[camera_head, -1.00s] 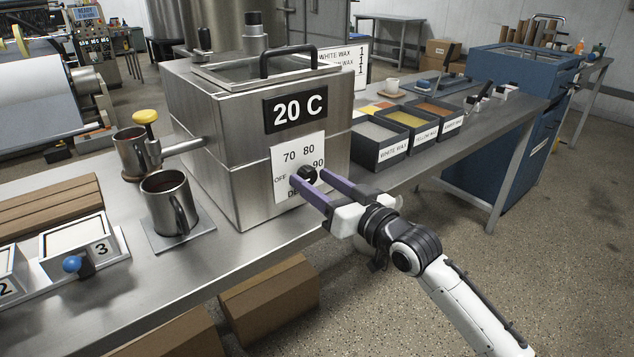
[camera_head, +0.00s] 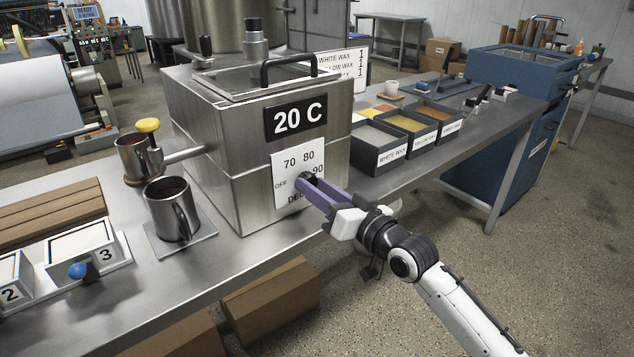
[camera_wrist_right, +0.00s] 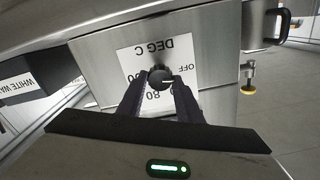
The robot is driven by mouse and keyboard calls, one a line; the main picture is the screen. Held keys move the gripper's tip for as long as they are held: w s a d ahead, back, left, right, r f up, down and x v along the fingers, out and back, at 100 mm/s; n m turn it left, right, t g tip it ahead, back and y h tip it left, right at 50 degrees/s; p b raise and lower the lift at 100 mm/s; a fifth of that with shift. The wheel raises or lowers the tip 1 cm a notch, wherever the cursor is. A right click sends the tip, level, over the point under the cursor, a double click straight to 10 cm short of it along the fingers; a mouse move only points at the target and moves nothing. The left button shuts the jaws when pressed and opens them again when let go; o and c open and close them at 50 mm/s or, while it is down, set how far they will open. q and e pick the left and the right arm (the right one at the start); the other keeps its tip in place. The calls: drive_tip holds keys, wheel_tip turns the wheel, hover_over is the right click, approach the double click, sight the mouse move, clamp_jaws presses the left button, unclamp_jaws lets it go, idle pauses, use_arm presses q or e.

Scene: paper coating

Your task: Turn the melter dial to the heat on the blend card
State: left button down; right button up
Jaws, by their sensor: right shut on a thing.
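The melter (camera_head: 215,130) is a steel box on the bench with a display reading 20 C (camera_head: 295,118). Its white dial plate (camera_head: 284,165) shows OFF, 70, 80 and 90. My right gripper (camera_head: 307,183) is shut on the black dial (camera_head: 304,178), its purple fingers on either side of the knob. In the right wrist view the dial (camera_wrist_right: 160,76) sits between the fingertips, and its white mark points toward OFF. The blend card (camera_head: 345,66) stands behind the melter, partly hidden; white wax and another wax line show, but no heat is readable. My left gripper is out of view.
Wax bins (camera_head: 378,147) stand right of the melter. A metal mug (camera_head: 172,210) on a plate and a yellow-knobbed spout (camera_head: 147,126) are at its left. Numbered boxes (camera_head: 82,245) lie at the front left. The floor right of the bench is clear.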

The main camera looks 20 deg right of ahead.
drive_tip(key=shift+r+m+p, duration=0.2)
drive_tip(key=shift+m+p, duration=0.55)
drive_tip(key=shift+m, duration=0.15)
drive_tip(key=m+p, duration=0.1)
drive_tip(key=m, duration=0.1)
drive_tip(key=shift+m+p, duration=0.3)
drive_tip(key=shift+m, duration=0.1)
drive_tip(key=shift+f+m+p, duration=0.1)
drive_tip(key=shift+m+p, duration=0.45)
drive_tip(key=shift+m, duration=0.65)
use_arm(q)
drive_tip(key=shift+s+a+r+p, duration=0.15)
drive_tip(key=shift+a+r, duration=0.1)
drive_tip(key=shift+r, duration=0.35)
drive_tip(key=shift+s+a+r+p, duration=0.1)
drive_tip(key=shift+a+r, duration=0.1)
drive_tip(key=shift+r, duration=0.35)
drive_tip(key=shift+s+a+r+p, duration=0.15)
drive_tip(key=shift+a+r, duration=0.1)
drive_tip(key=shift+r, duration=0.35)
use_arm(e)
drive_tip(key=shift+f+m, duration=0.1)
drive_tip(key=shift+m, duration=1.3)
drive_tip(key=o, duration=1)
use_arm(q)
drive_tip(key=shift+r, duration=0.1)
use_arm(e)
drive_tip(key=shift+o, duration=0.2)
drive_tip(key=shift+s, duration=0.1)
